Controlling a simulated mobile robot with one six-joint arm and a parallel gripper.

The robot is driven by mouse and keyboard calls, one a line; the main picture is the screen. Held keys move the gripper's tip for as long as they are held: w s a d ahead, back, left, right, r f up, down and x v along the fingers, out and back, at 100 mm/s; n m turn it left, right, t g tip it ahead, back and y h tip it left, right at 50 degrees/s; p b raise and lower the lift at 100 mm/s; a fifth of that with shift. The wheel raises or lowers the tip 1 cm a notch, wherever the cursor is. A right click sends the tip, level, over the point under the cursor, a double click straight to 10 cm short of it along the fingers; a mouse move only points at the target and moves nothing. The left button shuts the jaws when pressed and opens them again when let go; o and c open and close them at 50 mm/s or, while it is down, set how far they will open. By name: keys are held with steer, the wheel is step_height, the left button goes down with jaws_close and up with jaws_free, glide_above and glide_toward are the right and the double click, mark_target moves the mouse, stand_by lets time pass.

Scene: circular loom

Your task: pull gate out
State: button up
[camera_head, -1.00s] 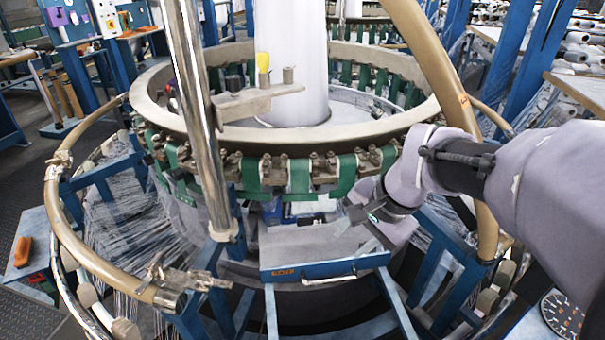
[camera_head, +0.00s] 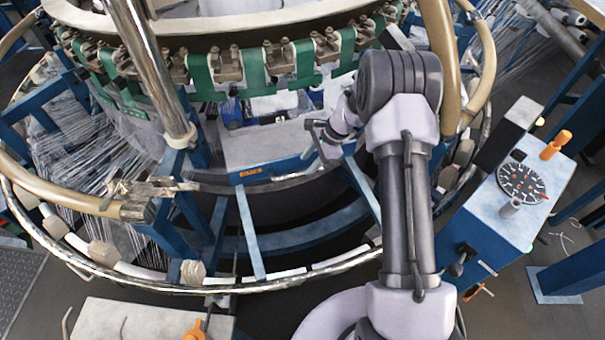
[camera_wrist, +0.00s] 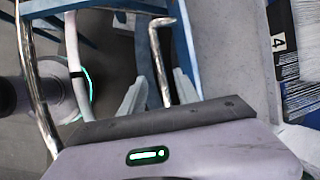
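The gate (camera_head: 262,148) is a light grey plate with a blue front edge, low in the front of the loom below the green straps. A thin metal handle runs along its blue front (camera_head: 285,178). My gripper (camera_head: 325,145) is at the right end of the gate; its fingers are mostly hidden there. In the wrist view my gripper (camera_wrist: 158,92) has two pale fingers standing apart. A bent metal bar (camera_wrist: 158,60), which looks like the handle, lies between them; I cannot tell whether either finger touches it. The gate's grey plate (camera_wrist: 228,50) is to the right.
The loom's tan tube rail (camera_head: 440,60) stands close to my arm on the right. A blue box with a dial (camera_head: 522,182) stands further right. A shiny ring rail (camera_head: 200,286) curves across the front. A chrome post (camera_head: 150,70) rises left of the gate.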

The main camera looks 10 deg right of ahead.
mark_target(300, 173)
steer(key=b+x, duration=0.1)
steer(key=x, duration=0.4)
steer(key=shift+a+f, duration=0.1)
steer(key=shift+f, duration=0.05)
steer(key=shift+c, duration=0.2)
jaws_close()
stand_by(1.0)
